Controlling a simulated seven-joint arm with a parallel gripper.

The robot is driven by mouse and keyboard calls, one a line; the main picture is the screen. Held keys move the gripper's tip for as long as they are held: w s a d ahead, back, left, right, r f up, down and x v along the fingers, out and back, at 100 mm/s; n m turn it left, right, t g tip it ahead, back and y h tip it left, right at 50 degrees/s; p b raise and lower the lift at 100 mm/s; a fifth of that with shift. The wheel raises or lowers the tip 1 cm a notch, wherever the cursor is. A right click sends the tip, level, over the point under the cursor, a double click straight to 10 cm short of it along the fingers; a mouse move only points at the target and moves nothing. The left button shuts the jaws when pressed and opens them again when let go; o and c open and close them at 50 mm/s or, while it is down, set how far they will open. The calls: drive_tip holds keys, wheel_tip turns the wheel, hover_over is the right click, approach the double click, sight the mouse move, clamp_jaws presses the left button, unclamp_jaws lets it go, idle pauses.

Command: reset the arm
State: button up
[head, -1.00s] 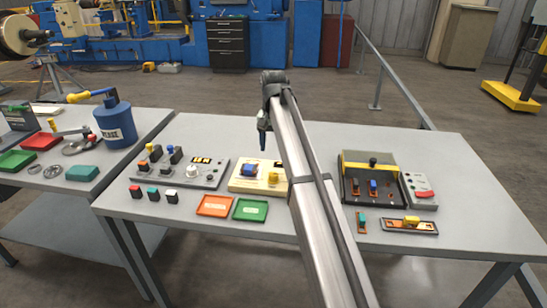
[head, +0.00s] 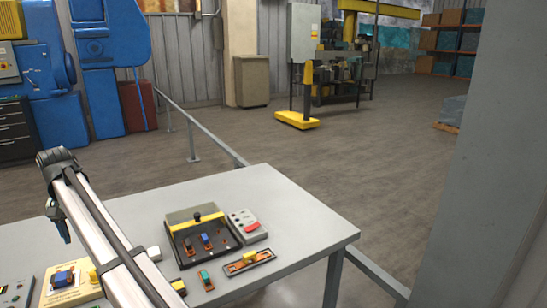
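My arm rises from the bottom of the head view and leans up and left over the grey table (head: 290,215). My gripper (head: 63,233) hangs down at its far end, above the table and behind a cream board (head: 50,298) with a blue part and a yellow knob. The fingers are small and dark, so I cannot tell whether they are open or shut. I see nothing clearly held in them.
Right of my arm stand a black-and-yellow fixture (head: 186,218), a grey box with a red switch (head: 263,235) and a small tray with a yellow part (head: 235,268). The table's right end is clear. A rail and a grey column lie beyond.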

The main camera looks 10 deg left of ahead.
drive_tip(key=w+d+f+n+t+h, duration=0.1)
drive_tip(key=w+d+f+n+t, duration=0.3)
drive_tip(key=d, duration=1)
drive_tip(key=w+d+f+n+t+h, duration=0.2)
drive_tip(key=w+d+f+n+t, duration=0.2)
drive_tip(key=d, duration=1)
drive_tip(key=w+d+f+n+t+h, duration=0.1)
drive_tip(key=w+d+f+n+t, duration=0.3)
drive_tip(key=d, duration=1)
drive_tip(key=w+d+f+m+g+h, duration=0.1)
drive_tip(key=w+d+f+g+h, duration=0.1)
drive_tip(key=d+f, duration=1.15)
drive_tip(key=s+d+f+m+g, duration=0.45)
drive_tip(key=d+f, duration=0.55)
drive_tip(key=f, duration=0.3)
drive_tip(key=s+d+f+m+g, duration=0.4)
drive_tip(key=s+d+f+g, duration=0.15)
drive_tip(key=d+f, duration=0.6)
drive_tip(key=s+d+f+m+g+y, duration=0.3)
drive_tip(key=s+f+m, duration=0.2)
drive_tip(key=s, duration=0.6)
drive_tip(key=s+d+f+m+g+y, duration=0.3)
drive_tip(key=s+f+m, duration=0.3)
drive_tip(key=s+f, duration=0.3)
drive_tip(key=s, duration=0.3)
drive_tip(key=shift+s+g, duration=0.25)
drive_tip(key=shift+g, duration=0.15)
